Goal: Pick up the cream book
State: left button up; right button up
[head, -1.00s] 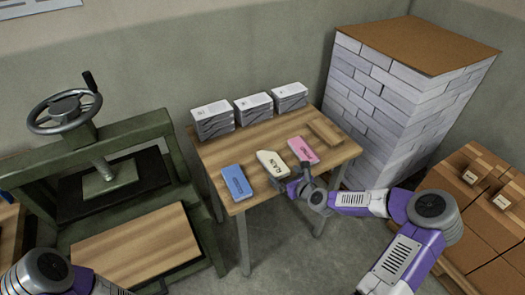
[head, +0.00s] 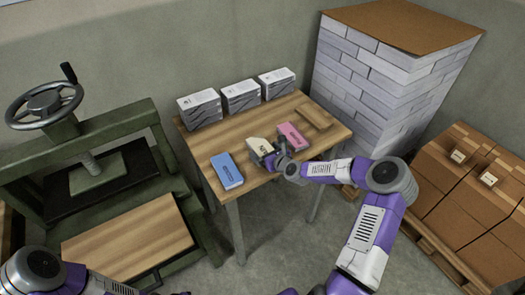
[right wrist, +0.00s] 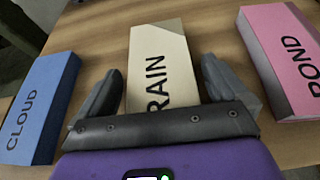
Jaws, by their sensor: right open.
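The cream book (head: 261,147) lies flat on the wooden table (head: 199,146), between a blue book and a pink book. In the right wrist view the cream book (right wrist: 158,55) reads "RAIN". My right gripper (head: 271,160) is at the near end of the cream book. In the right wrist view the gripper (right wrist: 160,82) is open, with one finger on each side of the book's near part. Whether the fingers touch it I cannot tell. My left arm shows at the bottom left of the head view, but its fingers are not clearly visible.
The blue book (head: 226,170) lies left and the pink book (head: 293,135) right of the cream one. A wooden block (head: 315,117) and several white paper stacks (head: 240,96) stand farther back. A green press (head: 100,158) is at left, brown boxes (head: 470,185) at right.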

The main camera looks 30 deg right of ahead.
jog(key=c, duration=1.1)
